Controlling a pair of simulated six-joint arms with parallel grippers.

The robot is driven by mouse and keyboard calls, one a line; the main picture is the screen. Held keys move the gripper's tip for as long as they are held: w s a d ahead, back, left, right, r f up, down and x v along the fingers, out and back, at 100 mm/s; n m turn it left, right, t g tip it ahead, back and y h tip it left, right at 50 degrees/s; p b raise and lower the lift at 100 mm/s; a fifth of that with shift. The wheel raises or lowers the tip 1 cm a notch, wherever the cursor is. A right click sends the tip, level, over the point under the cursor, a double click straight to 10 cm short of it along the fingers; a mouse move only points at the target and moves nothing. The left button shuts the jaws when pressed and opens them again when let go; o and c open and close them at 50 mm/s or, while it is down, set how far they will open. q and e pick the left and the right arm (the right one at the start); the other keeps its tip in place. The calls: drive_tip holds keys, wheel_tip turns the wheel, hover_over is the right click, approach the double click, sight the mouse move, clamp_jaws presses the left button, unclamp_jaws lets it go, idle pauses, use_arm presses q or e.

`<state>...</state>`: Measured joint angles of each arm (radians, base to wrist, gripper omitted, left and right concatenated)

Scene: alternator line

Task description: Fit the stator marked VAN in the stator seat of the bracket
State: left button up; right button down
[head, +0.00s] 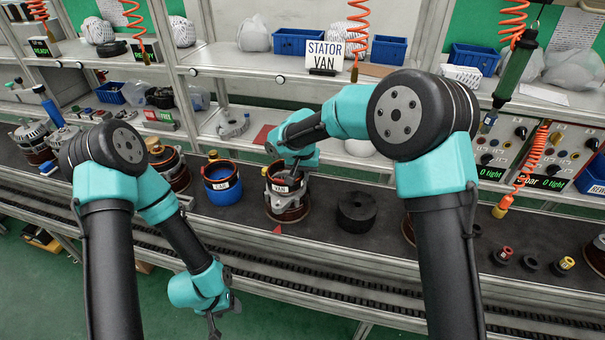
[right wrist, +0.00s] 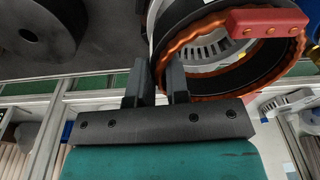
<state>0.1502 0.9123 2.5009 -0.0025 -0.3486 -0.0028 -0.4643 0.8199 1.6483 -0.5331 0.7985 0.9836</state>
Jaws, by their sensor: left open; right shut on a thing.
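The stator marked VAN (head: 281,188) is a ring with a white label, in the middle of the bench in the head view. My right gripper (head: 291,168) is shut on its rim from above. In the right wrist view the fingers (right wrist: 156,80) pinch the wall of the copper-edged ring (right wrist: 205,82). A grey slotted metal part shows through the ring. Metal of what looks like the bracket (head: 288,213) shows under the stator; whether the stator is fully down in the seat, I cannot tell. My left gripper (head: 214,328) is open and empty, low in front of the bench.
A sign reading STATOR VAN (head: 324,54) stands on the shelf. A red block (right wrist: 268,21) crosses the ring's top in the wrist view.

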drive_tip(key=shift+f, duration=1.1)
idle(0.9)
drive_tip(key=c, duration=1.1)
unclamp_jaws()
drive_tip(key=shift+o, duration=0.3)
drive_tip(key=shift+f, duration=0.1)
wheel_tip(320, 180, up, 17)
drive_tip(key=s, duration=0.2)
drive_tip(key=shift+s+a, duration=0.1)
